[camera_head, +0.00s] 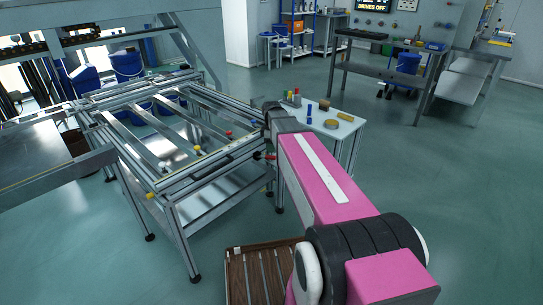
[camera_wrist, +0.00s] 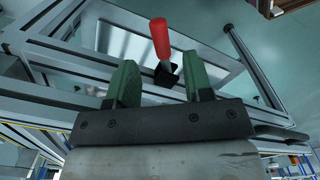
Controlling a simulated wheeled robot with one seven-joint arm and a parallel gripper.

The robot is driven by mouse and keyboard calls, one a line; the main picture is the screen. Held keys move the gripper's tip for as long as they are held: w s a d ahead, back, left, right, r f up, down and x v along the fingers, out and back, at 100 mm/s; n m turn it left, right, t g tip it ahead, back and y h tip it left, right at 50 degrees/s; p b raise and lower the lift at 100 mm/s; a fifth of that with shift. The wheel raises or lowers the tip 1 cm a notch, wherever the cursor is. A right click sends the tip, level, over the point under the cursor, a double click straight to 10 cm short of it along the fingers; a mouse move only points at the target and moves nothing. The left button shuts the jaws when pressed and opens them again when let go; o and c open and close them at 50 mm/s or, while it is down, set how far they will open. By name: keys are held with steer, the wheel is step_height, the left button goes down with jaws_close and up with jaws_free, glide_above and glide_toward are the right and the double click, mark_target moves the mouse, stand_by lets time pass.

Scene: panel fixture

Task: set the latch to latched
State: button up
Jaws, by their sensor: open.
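The latch shows in the wrist view as a red handle (camera_wrist: 160,38) on a short metal stem, with a black base (camera_wrist: 166,76) on the aluminium frame. My gripper (camera_wrist: 158,72) is open, with green fingers on either side of the stem's line in the picture. The red grip appears beyond the fingertips, and I see no contact. The depth between fingers and handle is hard to judge. In the head view, my arm reaches the right side of the frame table (camera_head: 185,205), and my fingers cannot be made out there. Whether the latch is latched cannot be told.
A small white table (camera_head: 345,127) with small parts stands just beyond my arm. A slatted wooden pallet (camera_head: 262,275) lies at the bottom.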

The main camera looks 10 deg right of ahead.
mark_target(269, 158)
steer(key=shift+f, duration=2.85)
jaws_close()
